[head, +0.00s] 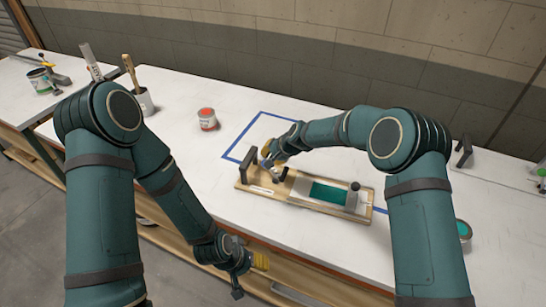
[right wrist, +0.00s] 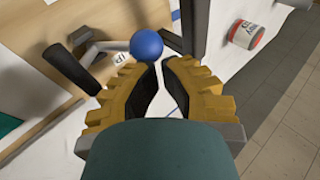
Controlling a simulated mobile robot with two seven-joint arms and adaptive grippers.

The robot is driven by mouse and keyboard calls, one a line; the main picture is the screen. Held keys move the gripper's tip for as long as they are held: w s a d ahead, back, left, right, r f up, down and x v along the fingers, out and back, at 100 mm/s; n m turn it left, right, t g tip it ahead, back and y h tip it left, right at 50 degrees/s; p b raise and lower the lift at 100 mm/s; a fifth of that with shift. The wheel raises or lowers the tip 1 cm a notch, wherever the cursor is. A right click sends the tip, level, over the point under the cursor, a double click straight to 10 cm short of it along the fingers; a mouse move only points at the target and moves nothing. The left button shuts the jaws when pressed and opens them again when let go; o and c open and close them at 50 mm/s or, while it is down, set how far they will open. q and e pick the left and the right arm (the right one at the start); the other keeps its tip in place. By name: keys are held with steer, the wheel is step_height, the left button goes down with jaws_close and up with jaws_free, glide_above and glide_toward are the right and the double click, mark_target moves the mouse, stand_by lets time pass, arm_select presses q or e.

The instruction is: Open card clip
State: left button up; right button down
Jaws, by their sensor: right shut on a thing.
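A wooden board (head: 282,197) lies on the white table with a green card (head: 328,194) in a grey frame. At its left end is the clip hardware: a dark upright (head: 249,167) and a metal lever whose blue ball knob (right wrist: 147,44) shows in the right wrist view. A black-gripped handle (right wrist: 72,67) lies beside it. My right gripper (head: 268,155) is at that end; in the right wrist view its yellow fingers (right wrist: 163,63) close at the blue knob, partly behind it. My left gripper (head: 260,262) hangs low near the table's front edge; its finger opening is unclear.
A blue tape outline (head: 238,141) marks the table behind the board. A paint can with a red top (head: 207,119) stands left of it. A green-topped can (head: 463,231) is at the right. Brushes in a pot (head: 143,102) stand at the left.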

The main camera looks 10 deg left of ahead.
stand_by(0.5)
steer(key=v, duration=1.2)
steer(key=shift+s, duration=0.1)
